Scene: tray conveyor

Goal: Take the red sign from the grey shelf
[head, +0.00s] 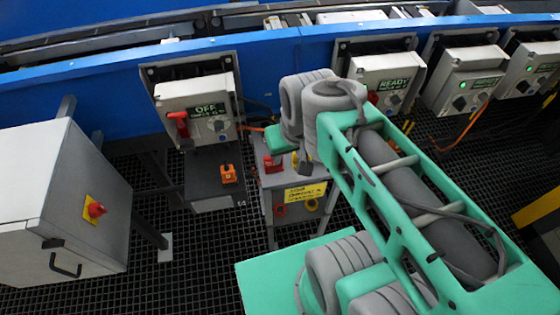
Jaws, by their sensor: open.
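The grey shelf (268,203) stands below the blue conveyor side, just left of my forearm. A small red piece, which looks like the red sign (273,163), is on its top near the left end. A small yellow piece (294,160) and a dark grey piece (305,167) are beside it to the right. My arm reaches in from the lower right, and its wrist is above and behind the shelf top. The arm hides part of the shelf's right side. I cannot make out my gripper's fingers.
An orange item (229,174) lies on a dark stand (205,181) left of the shelf. Above it is a grey box with an OFF label (208,108) and red handle. A large grey cabinet (50,200) stands at left. Grating floor lies open between.

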